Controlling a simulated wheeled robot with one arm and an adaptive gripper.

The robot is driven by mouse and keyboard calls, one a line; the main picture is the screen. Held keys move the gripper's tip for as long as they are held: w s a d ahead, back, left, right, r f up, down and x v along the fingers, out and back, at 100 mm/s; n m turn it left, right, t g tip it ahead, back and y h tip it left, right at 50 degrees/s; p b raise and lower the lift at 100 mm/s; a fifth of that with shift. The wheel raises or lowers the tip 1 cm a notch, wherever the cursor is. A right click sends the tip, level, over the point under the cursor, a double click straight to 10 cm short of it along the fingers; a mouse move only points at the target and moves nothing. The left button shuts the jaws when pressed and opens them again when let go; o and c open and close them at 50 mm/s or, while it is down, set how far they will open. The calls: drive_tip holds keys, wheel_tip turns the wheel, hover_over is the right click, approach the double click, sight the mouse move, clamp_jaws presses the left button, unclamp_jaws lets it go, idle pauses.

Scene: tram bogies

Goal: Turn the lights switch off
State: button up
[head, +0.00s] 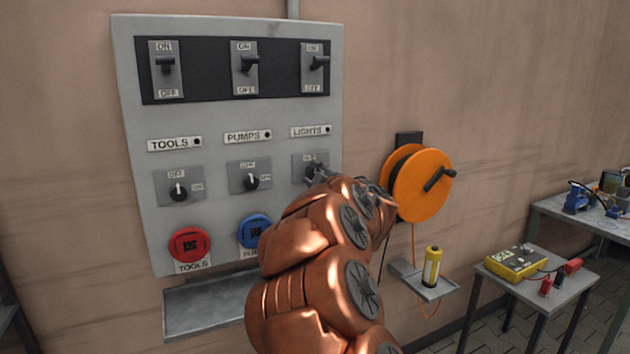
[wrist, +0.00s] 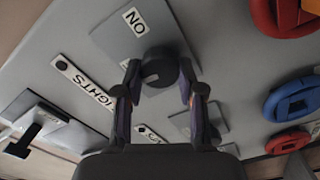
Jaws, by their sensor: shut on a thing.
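The lights switch is a dark round knob (wrist: 160,66) on a grey plate (wrist: 108,30) marked ON, near the LIGHTS label (wrist: 82,84) in the wrist view. In the head view its plate (head: 301,160) sits under the LIGHTS label (head: 310,131), at the right end of the rotary row. My gripper (wrist: 160,82) is shut on the knob, one finger on each side. In the head view my gripper (head: 318,173) is small and partly covers the knob. I cannot tell which way the knob points.
The tools switch (head: 178,190) and pumps switch (head: 250,180) are to the left. Three levers (head: 319,62) line the panel top. Red (head: 189,245) and blue (head: 254,230) sockets are below. An orange reel (head: 420,186) is close right of my arm; a shelf (head: 425,285) is below it.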

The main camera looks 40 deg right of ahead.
drive_tip(key=shift+n, duration=0.6)
drive_tip(key=shift+b, duration=0.3)
drive_tip(key=o, duration=1.2)
drive_tip(key=shift+c, duration=0.2)
drive_tip(key=v, duration=1.2)
drive_tip(key=shift+a, duration=0.1)
